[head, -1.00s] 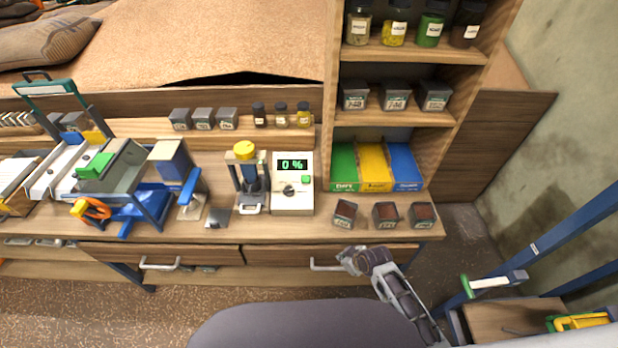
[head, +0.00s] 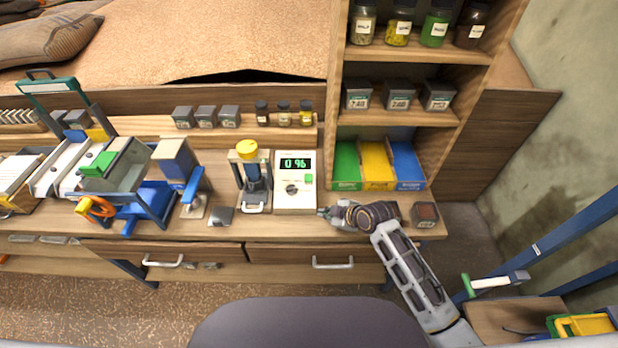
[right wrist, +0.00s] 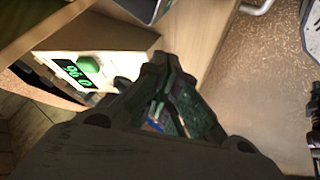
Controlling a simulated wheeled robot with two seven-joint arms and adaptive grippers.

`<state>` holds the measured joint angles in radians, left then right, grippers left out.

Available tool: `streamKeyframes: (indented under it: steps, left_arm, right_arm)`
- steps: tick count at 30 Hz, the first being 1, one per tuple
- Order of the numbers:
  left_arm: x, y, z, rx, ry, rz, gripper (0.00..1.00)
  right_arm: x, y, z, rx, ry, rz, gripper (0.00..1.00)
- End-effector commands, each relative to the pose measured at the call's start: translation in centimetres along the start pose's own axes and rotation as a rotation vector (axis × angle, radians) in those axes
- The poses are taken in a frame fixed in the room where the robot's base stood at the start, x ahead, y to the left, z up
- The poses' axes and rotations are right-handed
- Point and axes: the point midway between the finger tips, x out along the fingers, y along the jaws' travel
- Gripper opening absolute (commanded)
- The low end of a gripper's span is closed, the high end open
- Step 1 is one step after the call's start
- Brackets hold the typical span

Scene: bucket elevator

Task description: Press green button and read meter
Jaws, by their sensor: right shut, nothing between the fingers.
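The meter (head: 281,202) is a cream box on the bench with a black display (head: 295,163) showing green characters that look like "0 %". Its green button (head: 308,179) sits at the right of the face, beside a dark knob (head: 292,189). My right gripper (head: 322,212) is shut and empty, low over the bench just right of the meter's lower edge, apart from the button. In the right wrist view the gripper (right wrist: 152,62) points toward the meter, whose button (right wrist: 88,64) and display (right wrist: 72,73) show at upper left. My left gripper is out of view.
A yellow-topped device (head: 249,176) stands close to the meter's left. A small tin (head: 425,214) stands right of my right arm, which hides others. Shelves with green, yellow and blue boxes (head: 376,166) rise behind. The drawers (head: 320,251) are below the bench edge.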

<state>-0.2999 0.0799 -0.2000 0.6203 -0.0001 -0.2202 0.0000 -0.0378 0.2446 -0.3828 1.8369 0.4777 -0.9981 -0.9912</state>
Motion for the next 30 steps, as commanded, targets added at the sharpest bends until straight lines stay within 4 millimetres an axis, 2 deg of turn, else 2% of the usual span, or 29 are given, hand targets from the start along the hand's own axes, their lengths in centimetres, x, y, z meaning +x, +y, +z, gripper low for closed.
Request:
streamKeyframes:
  steps: [6, 21, 30]
  left_arm:
    - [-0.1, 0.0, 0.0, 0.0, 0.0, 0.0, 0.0]
    - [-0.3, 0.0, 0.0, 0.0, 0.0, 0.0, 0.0]
    - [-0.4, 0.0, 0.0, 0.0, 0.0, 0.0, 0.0]
  right_arm:
    - [-0.1, 2.8, -3.6, -0.201, 0.08, 0.023, 0.0]
    - [-1.2, 8.2, -10.8, -0.645, 0.227, 0.108, 0.0]
    - [-1.8, 9.8, -12.9, -0.791, 0.266, 0.146, 0.0]
